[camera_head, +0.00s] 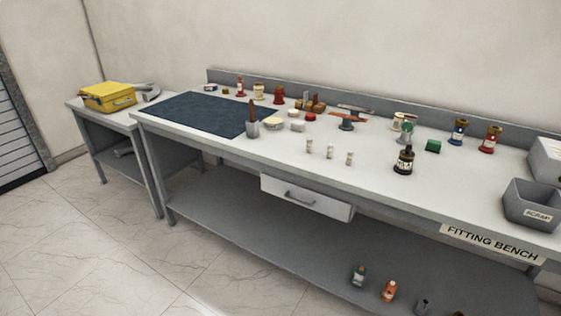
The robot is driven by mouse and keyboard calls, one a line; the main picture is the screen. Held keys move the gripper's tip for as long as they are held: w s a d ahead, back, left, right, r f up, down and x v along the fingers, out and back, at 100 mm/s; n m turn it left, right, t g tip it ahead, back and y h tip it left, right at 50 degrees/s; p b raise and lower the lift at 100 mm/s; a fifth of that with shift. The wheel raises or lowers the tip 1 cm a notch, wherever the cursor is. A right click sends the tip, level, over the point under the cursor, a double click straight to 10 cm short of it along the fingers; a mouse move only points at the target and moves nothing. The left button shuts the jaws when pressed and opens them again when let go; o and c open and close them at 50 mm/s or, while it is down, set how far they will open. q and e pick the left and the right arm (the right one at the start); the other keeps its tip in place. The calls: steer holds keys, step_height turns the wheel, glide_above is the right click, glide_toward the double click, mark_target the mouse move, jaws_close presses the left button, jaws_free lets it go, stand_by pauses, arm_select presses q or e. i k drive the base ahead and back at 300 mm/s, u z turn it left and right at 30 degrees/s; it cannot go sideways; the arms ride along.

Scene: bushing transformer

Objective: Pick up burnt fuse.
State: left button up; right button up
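Three small pale cylinders that look like fuses stand upright in a row near the front of the fitting bench (240,150): a left one (309,146), a middle one (330,151) and a right one (349,158). They stand apart from each other, above and behind the drawer. They are too small to tell which of them is burnt. Neither of my grippers is in view.
A dark bottle (403,161) stands right of the cylinders, and a grey cup (253,129) stands left. A grey scrap bin (533,203) is at the right end. A dark mat (200,112) covers the left part. A yellow case (108,96) sits on a side table.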

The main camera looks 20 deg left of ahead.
mark_target(408, 147)
steer(key=u, duration=0.75)
steer(key=k, duration=1.05)
steer(key=u, duration=1.05)
steer(key=i, duration=1.15)
steer(key=z, duration=0.5)
steer(key=i, duration=0.8)
steer(key=z, duration=1.4)
steer(key=i, duration=0.45)
steer(key=z, duration=0.35)
